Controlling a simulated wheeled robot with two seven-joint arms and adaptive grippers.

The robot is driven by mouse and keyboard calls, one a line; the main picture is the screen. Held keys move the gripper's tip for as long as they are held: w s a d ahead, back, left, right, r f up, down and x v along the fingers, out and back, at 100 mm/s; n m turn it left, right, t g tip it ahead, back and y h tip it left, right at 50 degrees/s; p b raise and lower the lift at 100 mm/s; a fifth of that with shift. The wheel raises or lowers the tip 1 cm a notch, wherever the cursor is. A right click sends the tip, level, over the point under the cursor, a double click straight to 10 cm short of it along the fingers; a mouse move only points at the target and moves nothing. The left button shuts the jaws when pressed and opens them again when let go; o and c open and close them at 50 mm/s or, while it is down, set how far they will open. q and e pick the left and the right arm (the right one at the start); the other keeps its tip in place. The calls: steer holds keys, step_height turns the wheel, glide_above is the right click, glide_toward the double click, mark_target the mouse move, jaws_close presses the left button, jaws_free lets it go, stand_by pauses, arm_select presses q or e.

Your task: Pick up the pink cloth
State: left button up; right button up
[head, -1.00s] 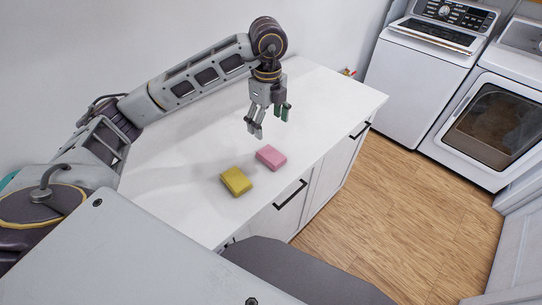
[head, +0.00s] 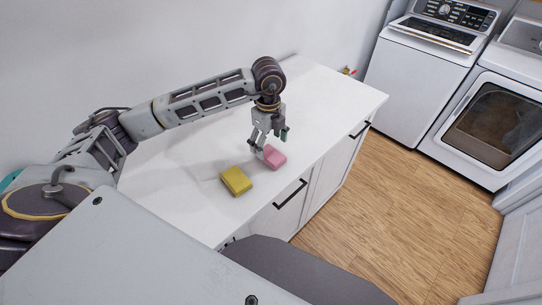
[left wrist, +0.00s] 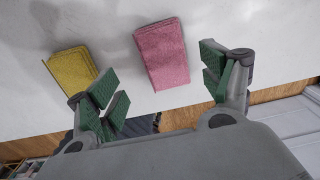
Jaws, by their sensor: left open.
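The pink cloth (head: 275,157) is a small folded block lying on the white counter, near its front edge. It also shows in the left wrist view (left wrist: 162,54), between and ahead of the two green-padded fingers. A yellow cloth (head: 236,181) of like shape lies to its left, and it also shows in the left wrist view (left wrist: 72,70). My left gripper (head: 270,143) is open and empty, pointing down just above the pink cloth; it also shows in the left wrist view (left wrist: 162,90). One finger partly covers the cloth in the head view. My right gripper is not in view.
The white counter (head: 180,180) has drawers with black handles along its front. A top-load washer (head: 420,80) and a front-load dryer (head: 500,120) stand at the right. The wooden floor (head: 385,210) is clear, and small colored items (head: 348,71) lie at the counter's far end.

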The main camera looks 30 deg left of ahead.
mark_target(271, 153)
arm_select(q)
steer(key=shift+w+d+f+p, duration=0.15)
steer(key=shift+f+p, duration=0.1)
steer(key=shift+f, duration=1.05)
steer(key=shift+w+d+f+p, duration=0.1)
steer(key=shift+w+f+p, duration=0.1)
steer(key=shift+f, duration=1.1)
steer(key=c, duration=1.1)
steer(key=shift+r, duration=0.2)
step_height(271, 153, up, 10)
steer(key=shift+f+b, duration=0.15)
steer(key=shift+b, duration=0.3)
